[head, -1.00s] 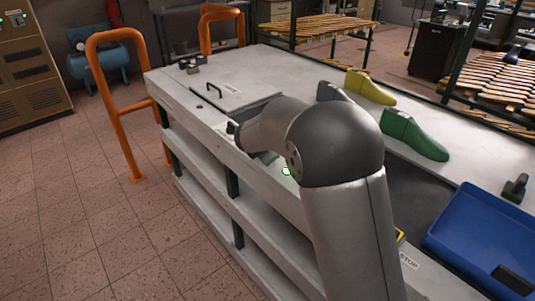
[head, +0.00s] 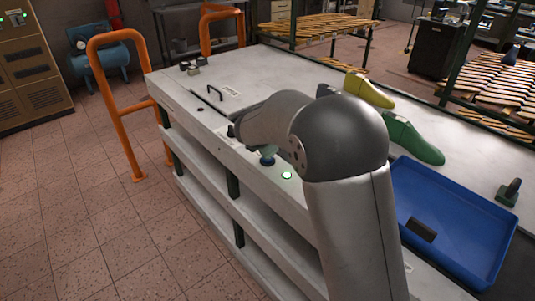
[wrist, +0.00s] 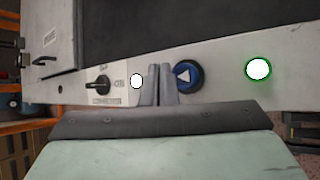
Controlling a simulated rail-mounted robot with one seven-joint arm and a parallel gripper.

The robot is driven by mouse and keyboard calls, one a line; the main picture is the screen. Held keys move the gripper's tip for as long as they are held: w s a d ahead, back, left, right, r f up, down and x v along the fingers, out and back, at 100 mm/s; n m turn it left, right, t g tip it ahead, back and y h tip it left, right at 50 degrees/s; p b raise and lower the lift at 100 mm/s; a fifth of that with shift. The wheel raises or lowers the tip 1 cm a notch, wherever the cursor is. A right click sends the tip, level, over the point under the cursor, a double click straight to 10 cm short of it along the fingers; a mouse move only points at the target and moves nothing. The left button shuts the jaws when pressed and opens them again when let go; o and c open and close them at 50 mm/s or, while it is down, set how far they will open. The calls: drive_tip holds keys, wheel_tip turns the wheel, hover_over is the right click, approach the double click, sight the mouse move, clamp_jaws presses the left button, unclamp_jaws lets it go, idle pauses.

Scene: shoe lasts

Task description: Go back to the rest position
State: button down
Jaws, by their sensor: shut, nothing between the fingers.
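My gripper (wrist: 158,84) shows in the wrist view with its two grey fingers together and nothing between them. It is at the control strip on the table's front edge, just beside a round blue button (wrist: 187,75) with a white triangle. I cannot tell whether the fingers touch anything. In the head view my arm hides the gripper, and the blue button (head: 267,160) shows just below the arm. A white light with a green ring (wrist: 258,69) is lit beside the button; it also shows in the head view (head: 287,175).
A blue tray (head: 405,178) holding a small dark block (head: 421,230) lies right of my arm. A yellow last (head: 369,90) and a green last (head: 412,139) lie behind it. A rotary switch (wrist: 97,85) is on the strip. Orange rails (head: 122,112) stand left.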

wheel_tip(320, 180, up, 2)
drive_tip(key=shift+r+p, duration=0.25)
drive_tip(key=shift+p, duration=0.45)
drive_tip(key=shift+f, duration=0.1)
drive_tip(key=s+d+r+m+g+h, duration=0.1)
drive_tip(key=s+d+m+g, duration=0.2)
drive_tip(key=s+d+m, duration=0.55)
drive_tip(key=s+d+r+m+g, duration=0.2)
drive_tip(key=s+d+m, duration=0.3)
drive_tip(key=s+d, duration=0.5)
drive_tip(key=s+f+m+g+y, duration=0.1)
drive_tip(key=s+m, duration=0.4)
drive_tip(key=s, duration=0.6)
drive_tip(key=s+f+m+g+y, duration=0.1)
drive_tip(key=s+f+m+g, duration=0.1)
drive_tip(key=s+m, duration=0.4)
drive_tip(key=s, duration=0.5)
drive_tip(key=shift+s+d+f+g+y, duration=0.25)
drive_tip(key=shift+d+f+g+y, duration=0.05)
drive_tip(key=shift+d+y, duration=0.1)
idle(0.4)
